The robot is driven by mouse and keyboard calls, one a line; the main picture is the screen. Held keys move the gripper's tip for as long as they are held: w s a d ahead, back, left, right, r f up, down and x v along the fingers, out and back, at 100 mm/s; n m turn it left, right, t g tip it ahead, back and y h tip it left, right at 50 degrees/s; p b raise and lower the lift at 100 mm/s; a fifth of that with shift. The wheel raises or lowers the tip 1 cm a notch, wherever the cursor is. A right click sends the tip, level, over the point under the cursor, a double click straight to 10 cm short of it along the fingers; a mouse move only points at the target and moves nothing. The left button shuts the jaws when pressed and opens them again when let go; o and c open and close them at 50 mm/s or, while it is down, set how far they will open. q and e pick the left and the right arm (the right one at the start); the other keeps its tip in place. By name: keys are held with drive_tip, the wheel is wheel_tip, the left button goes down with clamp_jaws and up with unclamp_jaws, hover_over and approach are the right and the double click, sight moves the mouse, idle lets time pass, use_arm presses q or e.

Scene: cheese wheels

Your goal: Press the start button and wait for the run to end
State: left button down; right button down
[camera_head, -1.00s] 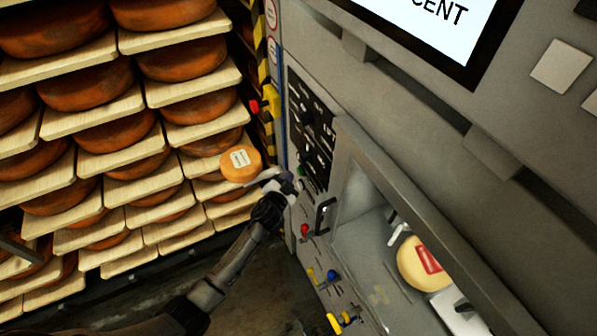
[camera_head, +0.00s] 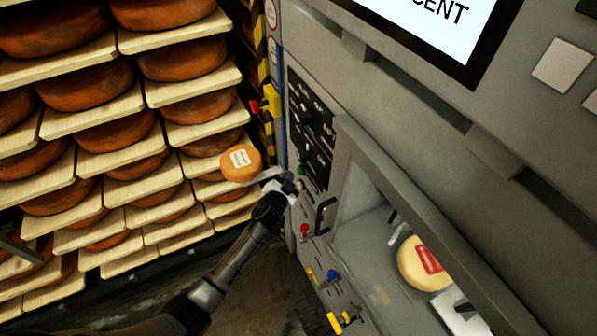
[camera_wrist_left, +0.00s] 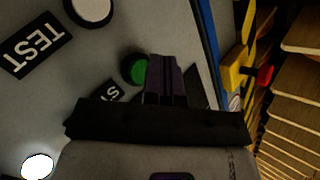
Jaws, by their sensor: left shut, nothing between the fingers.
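The green button (camera_wrist_left: 133,69) sits on the grey machine panel, above a black label that starts "ST", mostly hidden by my gripper. In the head view the green button (camera_head: 301,170) is a tiny spot at the panel's edge. My left gripper (camera_head: 288,186) is shut and empty, with its tip close to the panel beside the button. In the left wrist view the closed fingers (camera_wrist_left: 165,80) overlap the button's right edge; I cannot tell whether they touch it. My right gripper is not in view.
A white lit round lamp (camera_wrist_left: 38,167) and a "TEST" label (camera_wrist_left: 31,46) are on the panel. A red button (camera_head: 304,230) and a black handle (camera_head: 325,215) are lower down. A cheese wheel (camera_head: 416,265) with a red label lies in the machine's bay. Cheese racks (camera_head: 100,130) stand left.

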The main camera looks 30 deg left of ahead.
use_arm(q)
drive_tip(key=shift+w+d, duration=0.2)
drive_tip(key=shift+w, duration=0.1)
drive_tip(key=shift+w, duration=0.1)
idle(0.4)
